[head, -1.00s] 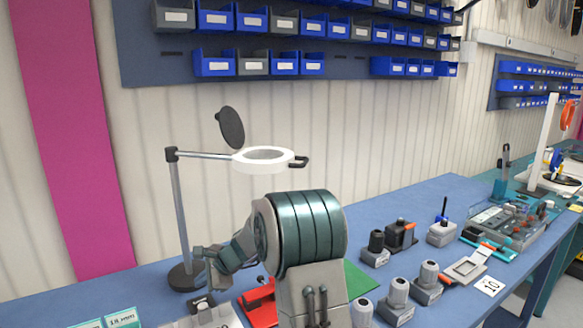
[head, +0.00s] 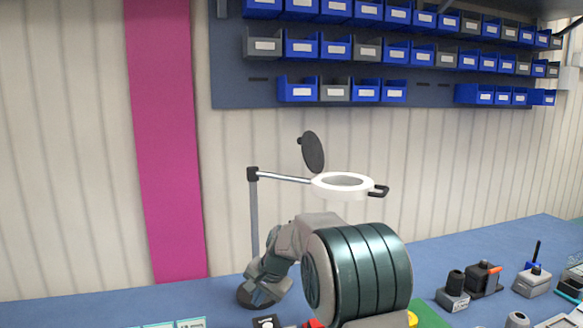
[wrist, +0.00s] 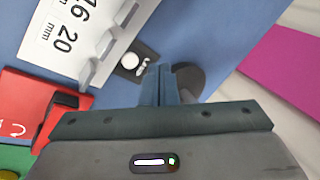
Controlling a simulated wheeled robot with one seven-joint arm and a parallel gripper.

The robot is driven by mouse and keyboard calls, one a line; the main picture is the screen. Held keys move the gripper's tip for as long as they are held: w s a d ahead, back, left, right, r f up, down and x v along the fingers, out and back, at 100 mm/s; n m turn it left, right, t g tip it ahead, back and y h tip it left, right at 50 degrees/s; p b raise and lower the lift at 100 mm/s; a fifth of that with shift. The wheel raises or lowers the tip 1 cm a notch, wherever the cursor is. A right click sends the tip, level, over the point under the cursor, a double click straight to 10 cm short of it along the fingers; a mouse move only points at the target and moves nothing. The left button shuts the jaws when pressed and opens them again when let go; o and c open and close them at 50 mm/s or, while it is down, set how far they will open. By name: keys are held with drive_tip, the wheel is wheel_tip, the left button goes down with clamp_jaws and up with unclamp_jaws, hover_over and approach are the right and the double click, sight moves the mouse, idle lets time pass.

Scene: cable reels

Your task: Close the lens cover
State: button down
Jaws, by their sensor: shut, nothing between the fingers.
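The lens cover (head: 313,152) is a dark round disc. In the head view it stands raised, near upright, at the back left of the white ring-shaped magnifier head (head: 325,187). The magnifier hangs on a thin arm from a grey post (head: 254,215) and has a dark handle (head: 379,191) on its right. My gripper (head: 262,290) is low by the foot of the post, below and left of the cover and apart from it. In the wrist view my gripper's fingers (wrist: 160,85) are together and empty, pointing at the bench. The cover is not in the wrist view.
The round dark lamp base (wrist: 188,80) is just beyond my fingers. A small black device (wrist: 135,62), a white size rack (wrist: 95,35) and a red tray (wrist: 35,100) are near. Blue bins (head: 375,48) hang above on the wall.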

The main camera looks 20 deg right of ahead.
sight(307, 154)
wheel_tip(307, 154, up, 40)
drive_tip(key=n+t+h, duration=0.9)
drive_tip(key=n+h, duration=0.6)
drive_tip(key=n, duration=0.1)
drive_tip(key=w+d+p, duration=0.3)
drive_tip(key=w+d, duration=0.3)
drive_tip(key=d, duration=0.3)
drive_tip(key=shift+d+f+t+p, duration=0.25)
drive_tip(key=shift+f+t+p, duration=0.05)
drive_tip(key=shift+p, duration=0.05)
drive_tip(key=shift+s+d+r+m+b, duration=0.2)
drive_tip(key=shift+m+b, duration=0.2)
drive_tip(key=shift+b, duration=0.45)
